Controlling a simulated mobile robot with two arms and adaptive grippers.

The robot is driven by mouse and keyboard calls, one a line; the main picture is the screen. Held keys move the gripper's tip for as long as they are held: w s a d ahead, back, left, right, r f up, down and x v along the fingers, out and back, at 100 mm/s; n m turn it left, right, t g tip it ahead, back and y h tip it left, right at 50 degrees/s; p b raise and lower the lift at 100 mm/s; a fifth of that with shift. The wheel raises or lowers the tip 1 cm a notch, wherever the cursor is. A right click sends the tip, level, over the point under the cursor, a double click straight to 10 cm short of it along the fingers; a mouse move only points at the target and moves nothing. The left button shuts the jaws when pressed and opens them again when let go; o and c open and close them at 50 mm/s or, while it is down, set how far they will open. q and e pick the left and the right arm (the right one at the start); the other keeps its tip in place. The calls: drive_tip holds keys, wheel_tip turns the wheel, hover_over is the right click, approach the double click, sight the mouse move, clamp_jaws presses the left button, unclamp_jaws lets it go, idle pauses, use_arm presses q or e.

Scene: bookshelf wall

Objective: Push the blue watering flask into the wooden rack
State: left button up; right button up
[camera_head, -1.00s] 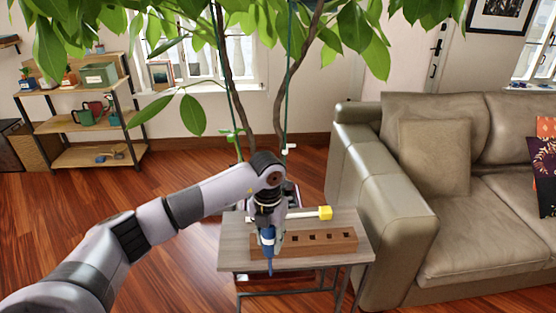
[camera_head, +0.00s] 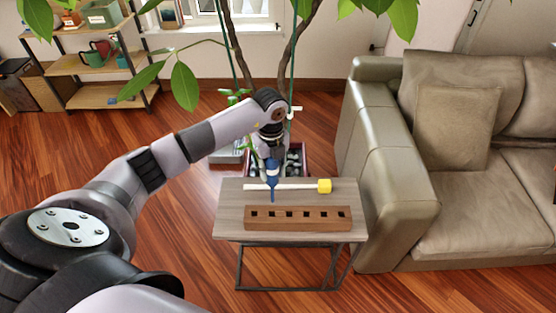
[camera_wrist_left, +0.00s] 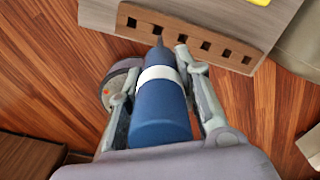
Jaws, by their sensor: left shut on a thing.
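The blue watering flask (camera_head: 272,172) has a white band and a narrow dark tip pointing down. My left gripper (camera_head: 272,178) is shut on it, and the left wrist view shows a finger on each side of the flask (camera_wrist_left: 160,115). The wooden rack (camera_head: 297,225) is a long brown block with a row of square holes, lying on the small side table (camera_head: 232,205). In the head view the flask's tip appears behind the rack's left part, apart from it. In the left wrist view the tip points toward the rack (camera_wrist_left: 185,48). My right gripper is not in view.
A mallet with a yellow head (camera_head: 324,186) lies behind the rack on the table. A potted plant (camera_head: 292,160) stands behind the table, its trunks rising past my arm. A sofa (camera_head: 385,195) stands close on the right. A shelf (camera_head: 100,65) is at the back left.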

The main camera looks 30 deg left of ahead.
sight(270, 183)
use_arm(q)
drive_tip(key=shift+s+f+b, duration=0.25)
drive_tip(key=shift+s+b, duration=0.1)
drive_tip(key=shift+s, duration=0.35)
drive_tip(key=shift+f+b, duration=0.3)
drive_tip(key=shift+f, duration=0.1)
drive_tip(key=f+b, duration=0.2)
drive_tip(key=f, duration=0.1)
drive_tip(key=shift+w, duration=0.4)
drive_tip(key=shift+s+f+b, duration=0.15)
drive_tip(key=shift+f+b, duration=0.35)
drive_tip(key=shift+f, duration=0.2)
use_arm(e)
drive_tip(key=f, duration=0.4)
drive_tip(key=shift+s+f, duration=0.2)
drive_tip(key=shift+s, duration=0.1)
use_arm(q)
drive_tip(key=shift+a, duration=0.1)
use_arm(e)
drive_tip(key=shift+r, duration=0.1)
